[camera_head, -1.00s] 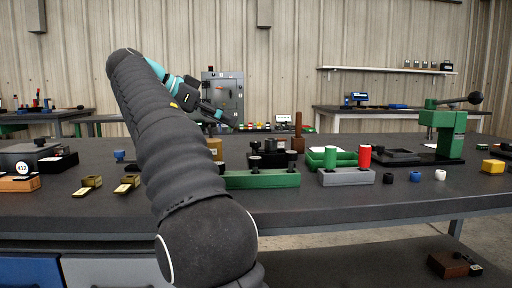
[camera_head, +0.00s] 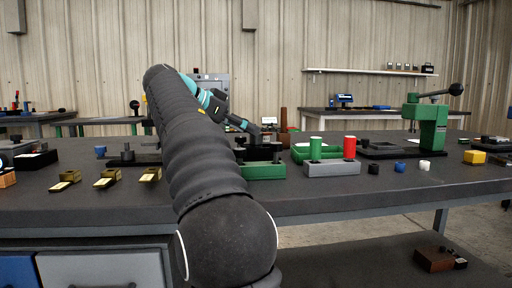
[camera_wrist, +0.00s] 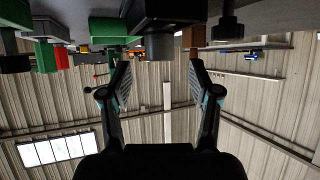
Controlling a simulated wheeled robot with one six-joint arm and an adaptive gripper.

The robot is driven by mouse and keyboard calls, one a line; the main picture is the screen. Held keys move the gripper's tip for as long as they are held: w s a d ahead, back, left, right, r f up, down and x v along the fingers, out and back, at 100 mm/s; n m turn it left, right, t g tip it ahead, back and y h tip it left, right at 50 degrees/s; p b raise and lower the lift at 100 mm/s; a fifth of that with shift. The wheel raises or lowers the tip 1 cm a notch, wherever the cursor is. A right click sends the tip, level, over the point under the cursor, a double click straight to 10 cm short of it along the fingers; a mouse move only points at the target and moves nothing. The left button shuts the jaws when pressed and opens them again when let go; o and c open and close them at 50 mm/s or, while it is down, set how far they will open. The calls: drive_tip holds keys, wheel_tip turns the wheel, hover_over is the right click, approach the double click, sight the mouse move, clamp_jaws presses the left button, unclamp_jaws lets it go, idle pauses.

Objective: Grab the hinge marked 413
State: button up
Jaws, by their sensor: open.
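Three small brass hinges lie in a row near the table's front left: a left hinge (camera_head: 65,181), a middle hinge (camera_head: 107,178) and a right hinge (camera_head: 150,175). Each has a pale label, too small to read, so I cannot tell which is marked 413. My gripper (camera_head: 256,134) is above the table's middle, beyond the green block and well right of the hinges. In the wrist view, my gripper (camera_wrist: 158,68) has its two fingers spread with nothing between them. No hinge can be made out in that view.
A green block (camera_head: 262,171) and a grey block (camera_head: 331,169) with a green and a red cylinder stand right of my arm. A green press (camera_head: 432,128) stands farther right. A dark fixture (camera_head: 130,158) is behind the hinges. Bare tabletop lies before them.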

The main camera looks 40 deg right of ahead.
drive_tip(key=shift+x, duration=1.2)
drive_tip(key=shift+c, duration=0.3)
clamp_jaws()
drive_tip(key=shift+r, duration=0.15)
wheel_tip(320, 180, up, 18)
drive_tip(key=p, duration=1.1)
